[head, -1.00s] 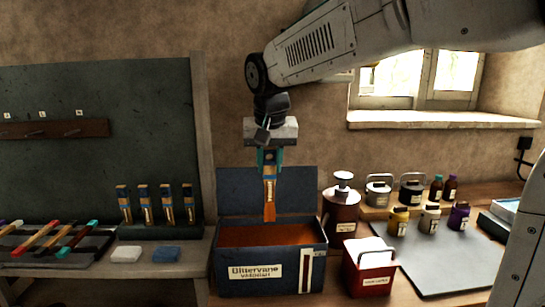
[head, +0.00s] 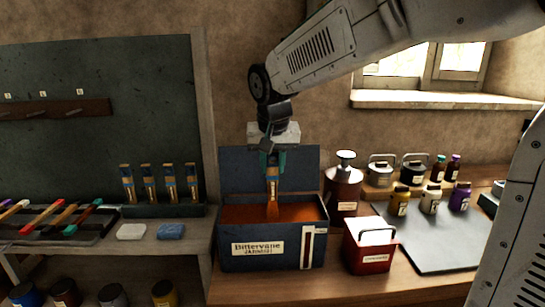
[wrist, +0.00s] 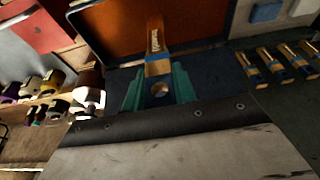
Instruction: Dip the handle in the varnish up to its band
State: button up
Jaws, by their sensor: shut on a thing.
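My gripper (head: 272,160) is shut on a handle (head: 272,185) that hangs down, wooden with a blue band near the top and orange-brown at its lower end. Below it stands a dark blue varnish box (head: 300,262) with its lid open at the back and a label on the front. The orange-brown varnish (head: 240,213) fills the box. The handle's lower end reaches the level of the varnish; whether it touches is hard to tell. In the wrist view the handle (wrist: 155,50) lies between the green fingers (wrist: 160,90), over the varnish (wrist: 120,30).
Several similar handles (head: 170,185) stand in a rack at the left, by a white (head: 131,232) and a blue block (head: 171,231). Right of the box are a red container (head: 368,252), a brown can (head: 343,190) and small jars (head: 430,200) around a grey mat (head: 450,250).

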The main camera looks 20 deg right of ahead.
aim_at(272, 200)
jog(key=shift+f, duration=6.15)
jog(key=shift+r, duration=7.5)
